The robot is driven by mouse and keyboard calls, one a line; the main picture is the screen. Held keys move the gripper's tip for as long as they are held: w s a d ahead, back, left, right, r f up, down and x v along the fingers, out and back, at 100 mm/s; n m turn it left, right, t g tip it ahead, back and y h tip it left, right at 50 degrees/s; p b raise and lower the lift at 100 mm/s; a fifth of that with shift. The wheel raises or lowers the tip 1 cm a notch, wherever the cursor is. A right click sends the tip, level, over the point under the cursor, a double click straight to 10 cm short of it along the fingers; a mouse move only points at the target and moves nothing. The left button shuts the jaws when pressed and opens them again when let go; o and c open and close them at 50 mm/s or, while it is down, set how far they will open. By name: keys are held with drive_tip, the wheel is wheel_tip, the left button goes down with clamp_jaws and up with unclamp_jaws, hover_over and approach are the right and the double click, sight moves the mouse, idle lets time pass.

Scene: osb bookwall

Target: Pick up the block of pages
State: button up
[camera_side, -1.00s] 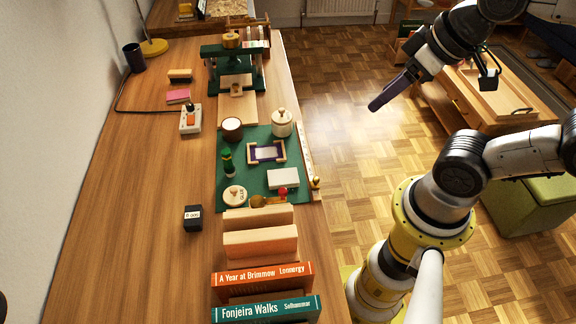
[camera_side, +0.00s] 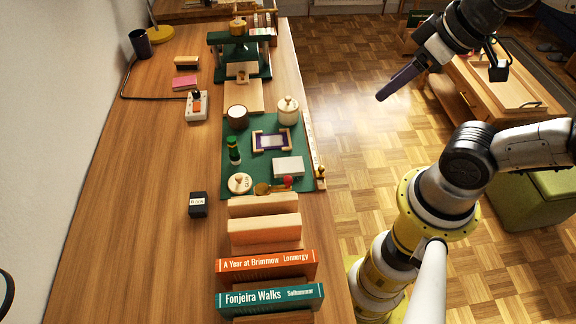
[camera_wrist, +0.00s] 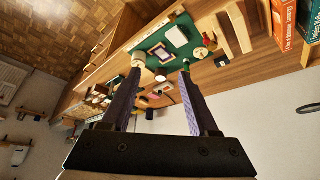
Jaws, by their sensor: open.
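The block of pages (camera_side: 288,167) is a small white slab lying flat on the green mat (camera_side: 208,0) near its front right part. In the wrist view the white block (camera_wrist: 178,37) lies on the green mat (camera_wrist: 196,50), beyond the fingertips. My gripper (camera_side: 381,97) is in the air over the floor, right of the bench and well apart from the block. In the wrist view my gripper (camera_wrist: 161,66) has its two long dark fingers spread with nothing between them.
A red-topped brush lies against the block's front side. A purple-and-white framed piece (camera_side: 271,141), lidded jar (camera_side: 288,111), cup (camera_side: 237,117) and green bottle (camera_side: 233,151) share the mat. Wooden blocks (camera_side: 264,230) and an orange book (camera_side: 267,266) stand in front.

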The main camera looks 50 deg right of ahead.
drive_tip(key=o, duration=0.6)
drive_tip(key=shift+o, duration=0.2)
